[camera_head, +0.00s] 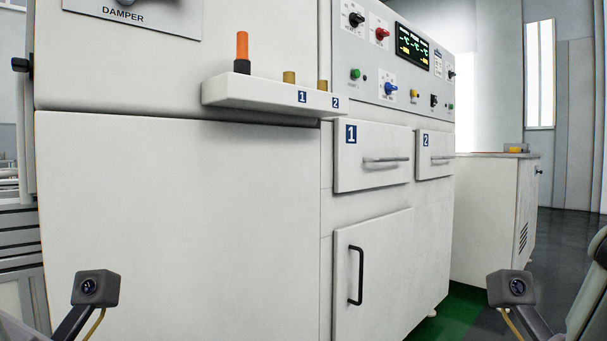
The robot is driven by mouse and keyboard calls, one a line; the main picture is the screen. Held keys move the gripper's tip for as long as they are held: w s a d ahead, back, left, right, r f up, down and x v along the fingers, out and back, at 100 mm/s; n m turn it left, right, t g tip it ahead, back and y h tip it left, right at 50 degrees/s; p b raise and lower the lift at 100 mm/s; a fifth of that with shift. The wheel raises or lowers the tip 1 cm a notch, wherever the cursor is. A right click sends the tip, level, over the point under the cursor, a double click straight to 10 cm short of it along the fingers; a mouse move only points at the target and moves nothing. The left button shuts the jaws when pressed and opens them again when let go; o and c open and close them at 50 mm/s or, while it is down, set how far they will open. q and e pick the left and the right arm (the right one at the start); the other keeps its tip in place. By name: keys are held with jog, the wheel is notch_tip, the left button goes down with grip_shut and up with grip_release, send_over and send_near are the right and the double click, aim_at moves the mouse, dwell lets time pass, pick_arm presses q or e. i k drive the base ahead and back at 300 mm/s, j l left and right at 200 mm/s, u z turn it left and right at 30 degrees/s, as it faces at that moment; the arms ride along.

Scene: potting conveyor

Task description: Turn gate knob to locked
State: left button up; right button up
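A control panel (370,65) on the white cabinet carries several knobs. They include a black knob (356,19), a red knob (382,33), a blue knob (390,88) and a small black switch (434,100). Their labels are too small to read, so I cannot tell which is the gate knob or how it is set. Another knob, marked DAMPER (126,2), is cut off at the top left. Only small camera boxes on my arms show at the lower left and lower right. Neither gripper's fingers are in view, and nothing of mine touches the panel.
Drawer 1 (350,165), drawer 2 (425,145) and a black-handled door (380,250) lie below. A low cabinet (490,220) stands right; floor there is open.

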aim_at(18, 64)
jog(key=j+u, duration=0.25)
jog(key=u, duration=0.25)
jog(key=j+u, duration=0.2)
jog(key=u, duration=0.3)
